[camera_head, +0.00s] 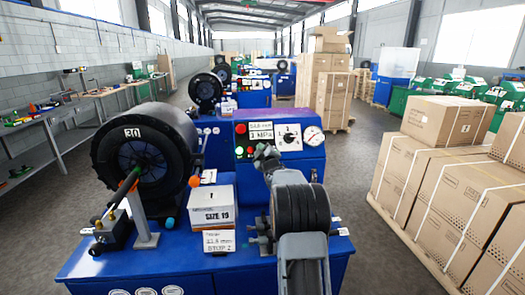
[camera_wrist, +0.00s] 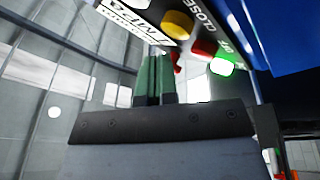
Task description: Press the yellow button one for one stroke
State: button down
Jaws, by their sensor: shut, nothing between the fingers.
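The yellow button (camera_wrist: 178,25) shows in the wrist view on the dark strip of the machine's control panel, beside the word CLOSE. It stands above and slightly right of my fingertips in that picture, apart from them. My gripper (camera_wrist: 154,62) has its green fingers together with nothing between them. In the head view my gripper (camera_head: 264,155) is in front of the lower part of the blue control panel (camera_head: 308,163). I cannot make out the yellow button there; my gripper may hide it.
A red button (camera_wrist: 204,48) and a lit green button (camera_wrist: 222,67) sit beside the yellow one. A white SIZE 19 box (camera_head: 212,208) and a black hose reel (camera_head: 145,155) stand left of my arm. Cardboard boxes (camera_head: 435,165) fill the right side, across an open aisle.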

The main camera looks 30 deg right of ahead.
jog(key=shift+w+f, duration=0.1)
jog(key=shift+w+d+f+b, duration=0.15)
jog(key=shift+w+b, duration=0.15)
jog(key=shift+b, duration=0.25)
jog(key=shift+w+d+f+b, duration=0.15)
jog(key=shift+w+f+b, duration=0.15)
jog(key=shift+w, duration=0.05)
dwell(0.9)
jog(key=shift+s, duration=0.1)
jog(key=shift+s+a+r+b, duration=0.3)
jog(key=shift+s+r+b, duration=0.2)
jog(key=shift+s+b, duration=0.1)
dwell(0.3)
jog(key=shift+s+a+r+b, duration=0.3)
jog(key=shift+s+r, duration=0.15)
jog(key=shift+s, duration=0.15)
jog(key=shift+s+a+r+b, duration=0.35)
jog(key=shift+s+r, duration=0.15)
jog(key=shift+s, duration=0.15)
jog(key=shift+s+a+r+b, duration=0.3)
jog(key=shift+s+r, duration=0.15)
jog(key=shift+s, duration=0.15)
dwell(0.6)
